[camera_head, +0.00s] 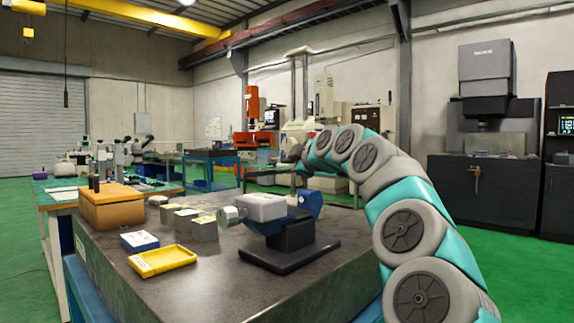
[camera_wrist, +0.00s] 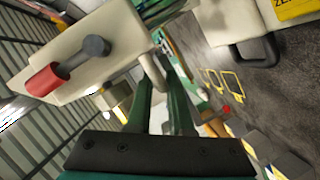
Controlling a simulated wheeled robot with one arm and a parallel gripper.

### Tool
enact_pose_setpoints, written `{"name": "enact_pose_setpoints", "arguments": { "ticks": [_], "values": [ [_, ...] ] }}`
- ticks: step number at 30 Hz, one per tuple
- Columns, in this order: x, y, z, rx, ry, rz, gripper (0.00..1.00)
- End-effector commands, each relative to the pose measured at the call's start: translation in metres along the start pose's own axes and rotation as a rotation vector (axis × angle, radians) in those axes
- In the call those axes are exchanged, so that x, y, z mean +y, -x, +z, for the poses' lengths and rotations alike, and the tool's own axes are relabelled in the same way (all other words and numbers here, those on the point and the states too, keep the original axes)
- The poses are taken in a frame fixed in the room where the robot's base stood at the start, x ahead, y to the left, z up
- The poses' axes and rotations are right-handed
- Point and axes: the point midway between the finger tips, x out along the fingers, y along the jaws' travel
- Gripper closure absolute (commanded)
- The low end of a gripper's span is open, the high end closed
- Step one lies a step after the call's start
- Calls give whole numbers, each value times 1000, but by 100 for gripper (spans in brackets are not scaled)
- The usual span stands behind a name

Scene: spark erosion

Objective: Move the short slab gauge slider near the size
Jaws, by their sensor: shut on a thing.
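In the wrist view my gripper (camera_wrist: 165,80) has two green fingers shut on a small pale piece (camera_wrist: 150,68). This piece seems to belong to the short slab gauge's slider, but most of it is hidden by the fingers. My gripper and the gauge scale cannot be made out there.
In the head view, a dark slab (camera_head: 215,280) carries an orange box (camera_head: 110,207), a yellow tray (camera_head: 162,260), a blue-and-white box (camera_head: 139,241), several metal blocks (camera_head: 204,228) and a grey instrument (camera_head: 262,207) on a black stand (camera_head: 290,252). The slab's front is clear.

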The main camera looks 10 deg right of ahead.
Motion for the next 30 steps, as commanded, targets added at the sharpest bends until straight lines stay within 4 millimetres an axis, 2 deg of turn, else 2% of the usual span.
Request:
{"name": "enact_pose_setpoints", "arguments": {
  "ticks": [5, 6, 12, 23, 30],
  "values": [
    [-2, -1, -1, 1, 1, -4, 100],
    [-2, -1, -1, 1, 1, -4, 78],
    [-1, -1, 0, 1, 0, -2, 55],
    [0, 5, 0, 1, 0, 0, 55],
    [-1, 33, 1, 1, 0, 0, 55]
  ]
}}
